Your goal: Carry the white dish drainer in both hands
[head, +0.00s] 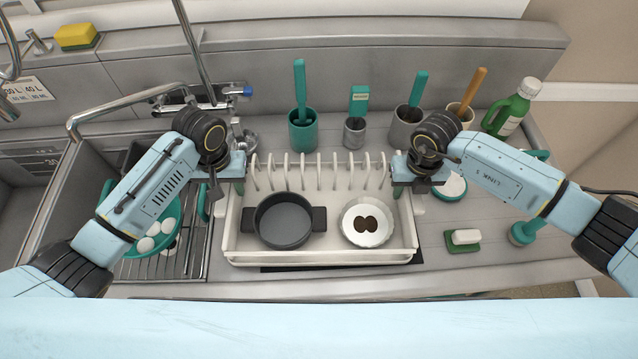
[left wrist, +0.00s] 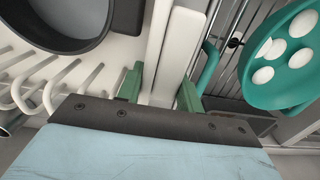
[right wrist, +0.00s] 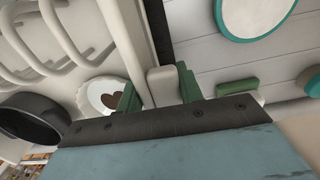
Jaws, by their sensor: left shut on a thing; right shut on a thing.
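The white dish drainer (head: 320,258) sits in the middle of the head view, with a row of upright prongs along its back. A dark two-handled pot (head: 284,220) and a white fluted dish with a brown heart-like mark (head: 367,222) are in it. My left gripper (head: 238,185) is shut on the drainer's left side wall; in the left wrist view its green fingers (left wrist: 160,88) straddle the white wall. My right gripper (head: 401,190) is shut on the right side wall; in the right wrist view its fingers (right wrist: 160,88) stand either side of it. The drainer looks level.
A sink with a rack and a teal colander (head: 160,240) of white oval things is at left. Utensil holders (head: 303,130) and a green bottle (head: 510,108) stand behind. A sponge on a green dish (head: 463,240) and a teal brush (head: 525,232) lie at right. A dark mat edge (head: 340,268) shows in front.

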